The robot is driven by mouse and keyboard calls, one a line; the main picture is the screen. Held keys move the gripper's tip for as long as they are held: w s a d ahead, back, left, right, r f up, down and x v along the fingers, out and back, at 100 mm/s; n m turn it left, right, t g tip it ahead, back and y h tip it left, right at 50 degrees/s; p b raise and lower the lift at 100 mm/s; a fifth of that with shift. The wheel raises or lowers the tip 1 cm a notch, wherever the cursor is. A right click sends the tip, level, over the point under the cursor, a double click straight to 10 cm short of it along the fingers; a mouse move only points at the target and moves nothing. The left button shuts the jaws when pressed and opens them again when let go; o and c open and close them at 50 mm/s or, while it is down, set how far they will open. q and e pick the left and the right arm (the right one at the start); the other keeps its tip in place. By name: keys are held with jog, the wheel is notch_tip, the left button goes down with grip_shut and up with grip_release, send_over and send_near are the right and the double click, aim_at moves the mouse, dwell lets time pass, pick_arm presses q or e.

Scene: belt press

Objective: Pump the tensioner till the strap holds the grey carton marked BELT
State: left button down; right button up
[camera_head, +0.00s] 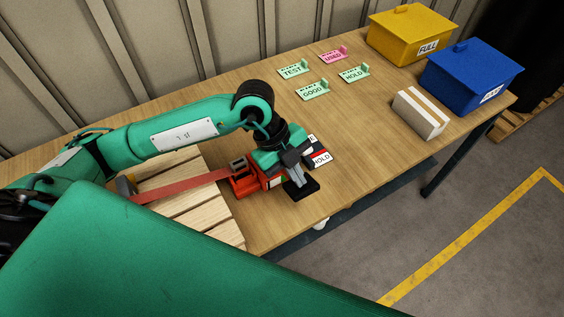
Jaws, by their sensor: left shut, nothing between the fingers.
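The orange-red tensioner (245,183) sits at the right end of the slatted wooden pallet on the table. A red strap (185,187) runs left from it across the slats. My left gripper (297,184) points down just right of the tensioner, with its fingers shut and empty. No grey carton marked BELT can be made out; my left arm and a large green part in front cover much of the pallet. My right gripper is not in view.
Several label cards (313,90) stand further back. A pale taped carton (419,113), a blue bin (470,80) and a yellow FULL bin (408,38) occupy the right end. The table between is clear.

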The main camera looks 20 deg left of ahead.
pick_arm(q)
jog(key=shift+s+d+f, duration=0.15)
jog(key=shift+d+f, duration=0.05)
jog(key=shift+f, duration=0.45)
jog(key=shift+f+b, duration=0.1)
jog(key=shift+b, duration=0.2)
